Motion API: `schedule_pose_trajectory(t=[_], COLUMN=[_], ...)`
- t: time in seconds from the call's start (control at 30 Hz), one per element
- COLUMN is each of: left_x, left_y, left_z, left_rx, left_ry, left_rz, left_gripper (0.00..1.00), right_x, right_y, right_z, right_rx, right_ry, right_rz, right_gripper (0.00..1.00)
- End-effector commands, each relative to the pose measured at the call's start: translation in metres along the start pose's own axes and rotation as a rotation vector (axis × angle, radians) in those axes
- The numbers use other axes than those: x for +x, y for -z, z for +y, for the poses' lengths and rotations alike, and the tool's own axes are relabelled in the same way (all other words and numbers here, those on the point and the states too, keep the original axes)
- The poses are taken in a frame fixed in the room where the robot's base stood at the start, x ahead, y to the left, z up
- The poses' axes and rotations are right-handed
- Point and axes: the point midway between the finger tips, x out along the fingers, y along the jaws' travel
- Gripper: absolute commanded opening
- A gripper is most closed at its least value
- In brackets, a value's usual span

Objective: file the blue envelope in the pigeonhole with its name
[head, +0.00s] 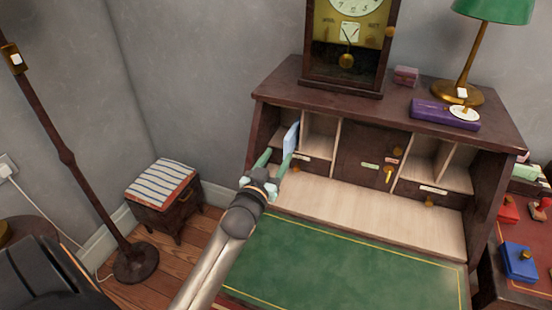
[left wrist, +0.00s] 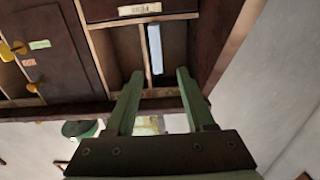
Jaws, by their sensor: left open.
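The blue envelope (head: 291,138) stands upright on edge in the leftmost pigeonhole of the desk, close to the divider on its right. In the left wrist view the envelope (left wrist: 155,48) shows edge-on beside that pale divider. My left gripper (head: 276,158) is open in front of this pigeonhole. In the left wrist view its two green fingers (left wrist: 156,76) are spread, with the envelope beyond and between their tips and clear of both. Small labels sit under the pigeonholes, such as the left label (head: 301,157), but I cannot read them. My right gripper is not in view.
The second pigeonhole (head: 320,137) looks empty. A small central door (head: 366,152) has a yellow key. The green writing surface (head: 340,265) is clear. A clock (head: 348,50), a purple box (head: 440,113) and a lamp (head: 490,12) stand on top. A striped stool (head: 163,180) is left.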

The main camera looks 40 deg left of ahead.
Motion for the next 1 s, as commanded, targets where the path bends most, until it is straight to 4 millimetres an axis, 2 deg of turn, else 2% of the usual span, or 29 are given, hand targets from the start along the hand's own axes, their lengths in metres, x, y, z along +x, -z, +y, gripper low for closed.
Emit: schedule_pose_trajectory(t=[0.03,0.13,0.23,0.47,1.0], left_x=[0.000,-0.002,-0.007,-0.031,-0.087], left_y=[0.000,-0.001,-0.004,-0.012,-0.023], left_z=[0.000,0.000,0.000,-0.001,0.002], left_rx=[0.003,0.053,0.206,0.848,2.461], left_ry=[0.000,0.001,0.003,0.009,0.010], left_rz=[0.000,0.000,-0.001,-0.004,-0.003], left_gripper=[0.49,0.38,0.26,0.00,0.00], right_x=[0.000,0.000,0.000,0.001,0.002], right_y=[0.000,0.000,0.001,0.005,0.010], right_z=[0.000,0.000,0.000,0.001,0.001], right_rx=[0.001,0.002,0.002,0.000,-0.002], right_ry=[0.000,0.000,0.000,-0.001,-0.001], right_rz=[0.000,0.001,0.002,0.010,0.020], right_gripper=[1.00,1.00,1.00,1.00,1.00])
